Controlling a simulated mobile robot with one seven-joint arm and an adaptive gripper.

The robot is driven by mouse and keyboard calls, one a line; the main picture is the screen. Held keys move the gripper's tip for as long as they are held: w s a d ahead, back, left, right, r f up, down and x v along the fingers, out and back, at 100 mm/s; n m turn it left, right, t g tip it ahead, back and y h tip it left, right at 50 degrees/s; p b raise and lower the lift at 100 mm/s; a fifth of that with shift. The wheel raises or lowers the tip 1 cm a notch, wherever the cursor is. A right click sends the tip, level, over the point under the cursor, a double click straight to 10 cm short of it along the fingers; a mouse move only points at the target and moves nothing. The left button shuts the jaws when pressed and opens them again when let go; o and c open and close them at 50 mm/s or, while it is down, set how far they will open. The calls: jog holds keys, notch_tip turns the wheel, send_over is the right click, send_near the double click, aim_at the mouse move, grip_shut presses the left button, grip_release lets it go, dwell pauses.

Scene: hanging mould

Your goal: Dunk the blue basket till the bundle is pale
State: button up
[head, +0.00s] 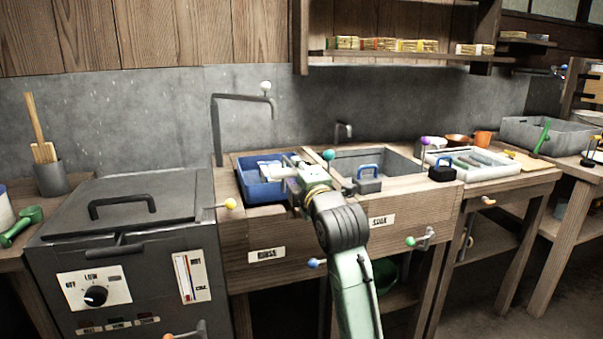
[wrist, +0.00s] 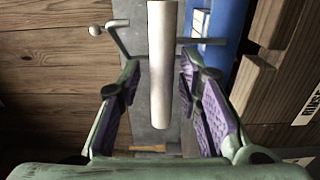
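A blue, open-topped basket or tub (head: 262,190) sits in the left basin, marked RINSE. It also shows at the upper right in the wrist view (wrist: 226,35). My gripper (head: 283,170) is over its right side. In the wrist view my gripper (wrist: 160,85) has its purple pads spread, with a pale grey cylinder (wrist: 163,60) between them. Gaps show on both sides of the cylinder, and I see no contact. A whitish piece (head: 268,170) shows beside my gripper over the blue interior; I cannot tell whether it is the bundle. My gripper partly hides the basket.
A tall faucet (head: 214,125) stands behind the left basin. The SOAK basin (head: 345,165) is to the right, with a blue-handled grey block (head: 369,186). A black blue-handled block (head: 442,174) stands farther right, before a white tray (head: 495,170). A lidded grey machine (head: 125,215) is at left.

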jog(key=shift+o, duration=1.3)
jog(key=shift+s, duration=0.1)
jog(key=b+v, duration=0.1)
jog(key=v, duration=0.8)
